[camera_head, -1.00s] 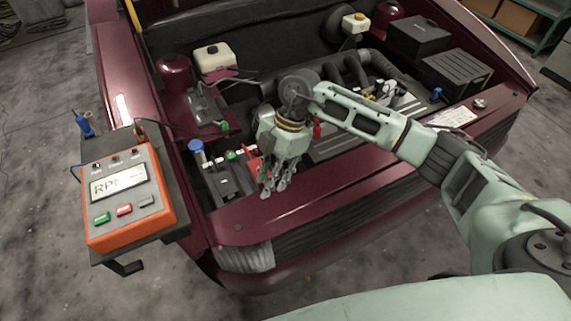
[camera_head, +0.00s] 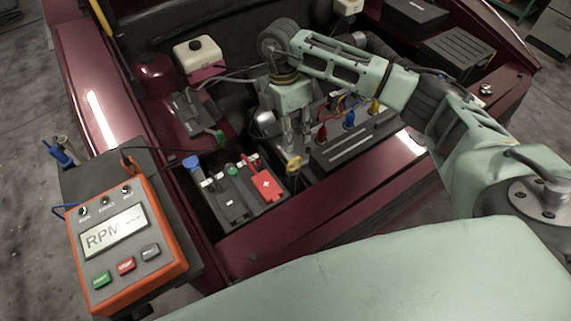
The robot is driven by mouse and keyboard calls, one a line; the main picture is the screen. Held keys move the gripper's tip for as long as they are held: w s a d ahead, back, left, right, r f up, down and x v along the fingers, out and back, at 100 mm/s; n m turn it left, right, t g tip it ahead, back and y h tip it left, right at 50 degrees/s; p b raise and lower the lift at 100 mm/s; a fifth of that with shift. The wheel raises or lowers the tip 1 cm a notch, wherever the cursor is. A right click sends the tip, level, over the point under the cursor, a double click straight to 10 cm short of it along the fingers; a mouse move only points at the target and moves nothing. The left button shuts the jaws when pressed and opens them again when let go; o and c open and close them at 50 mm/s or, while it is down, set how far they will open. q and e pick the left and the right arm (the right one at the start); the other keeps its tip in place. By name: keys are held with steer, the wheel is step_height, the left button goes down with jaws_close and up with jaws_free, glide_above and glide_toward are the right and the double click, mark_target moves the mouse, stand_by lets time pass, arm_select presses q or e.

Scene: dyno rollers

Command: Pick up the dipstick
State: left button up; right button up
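A small yellow loop, which looks like the dipstick handle (camera_head: 294,164), stands at the front of the engine, beside the black cover. My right gripper (camera_head: 298,151) points down just above and behind this loop in the picture. Its two fingers look apart with nothing visible between them. I cannot tell whether a fingertip touches the loop. The dipstick's shaft is not clearly visible. My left gripper is not in view.
A battery with a red cover (camera_head: 264,185) lies left of the loop. An orange RPM meter (camera_head: 127,245) stands at the left. The black engine cover (camera_head: 352,142) with coloured wires is at the right. The maroon front panel (camera_head: 315,218) borders the bay.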

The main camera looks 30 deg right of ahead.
mark_target(295, 159)
steer(key=s+f+p, duration=0.1)
steer(key=s+f, duration=0.1)
steer(key=f, duration=0.1)
steer(key=shift+s+f+p, duration=0.15)
steer(key=shift+f+p, duration=0.05)
steer(key=shift+p, duration=0.2)
steer(key=x, duration=0.2)
steer(key=shift+a+f+p, duration=0.15)
steer(key=shift+f+p, duration=0.15)
steer(key=shift+f, duration=0.45)
steer(key=c, duration=0.6)
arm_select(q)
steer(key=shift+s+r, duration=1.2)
arm_select(e)
jaws_close()
